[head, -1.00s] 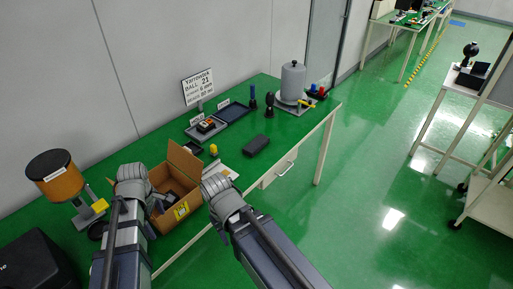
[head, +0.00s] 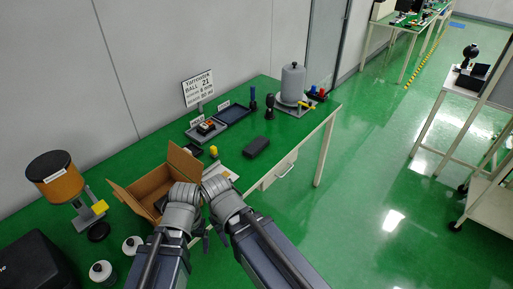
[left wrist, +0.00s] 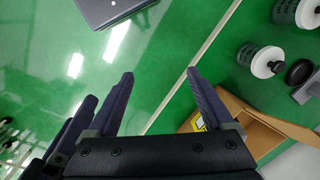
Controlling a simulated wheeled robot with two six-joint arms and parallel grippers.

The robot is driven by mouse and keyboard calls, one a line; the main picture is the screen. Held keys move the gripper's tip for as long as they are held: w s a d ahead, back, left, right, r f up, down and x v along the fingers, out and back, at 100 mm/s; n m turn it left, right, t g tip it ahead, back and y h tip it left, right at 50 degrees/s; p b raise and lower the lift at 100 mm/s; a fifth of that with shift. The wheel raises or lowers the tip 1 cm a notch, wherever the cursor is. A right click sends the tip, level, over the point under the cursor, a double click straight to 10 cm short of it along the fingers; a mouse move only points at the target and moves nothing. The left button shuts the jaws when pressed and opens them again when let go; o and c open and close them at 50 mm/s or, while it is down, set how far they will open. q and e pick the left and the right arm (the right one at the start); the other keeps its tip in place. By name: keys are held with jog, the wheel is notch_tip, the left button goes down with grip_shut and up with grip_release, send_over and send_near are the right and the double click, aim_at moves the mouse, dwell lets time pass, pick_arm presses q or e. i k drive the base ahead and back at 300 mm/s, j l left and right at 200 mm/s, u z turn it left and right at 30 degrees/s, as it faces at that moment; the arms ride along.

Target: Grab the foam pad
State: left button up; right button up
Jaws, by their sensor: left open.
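A dark grey flat block (head: 256,146) lies on the green table, right of the carton; it may be the foam pad, but I cannot be sure. An open cardboard box (head: 150,188) stands near the table's front edge; dark contents show inside, partly hidden by my left wrist. My left gripper (head: 200,235) is beside the box at the table's front edge. In the left wrist view its fingers (left wrist: 158,76) are apart with nothing between them, over floor and table edge. My right gripper (head: 222,232) is close beside it, its jaws mostly hidden.
A yellow object (head: 213,151), a dark tray (head: 233,113) and a grey canister (head: 292,82) stand further back.

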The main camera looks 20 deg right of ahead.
aim_at(254, 149)
jog(key=i+l, duration=0.15)
jog(key=l, duration=0.25)
jog(key=i+l, duration=0.15)
jog(key=l, duration=0.25)
jog(key=i+l, duration=0.2)
jog(key=l, duration=0.2)
jog(key=i+l, duration=0.15)
jog(key=l, duration=0.2)
jog(key=i+l, duration=0.15)
jog(key=l, duration=0.25)
jog(key=i+l, duration=0.15)
jog(key=l, duration=0.25)
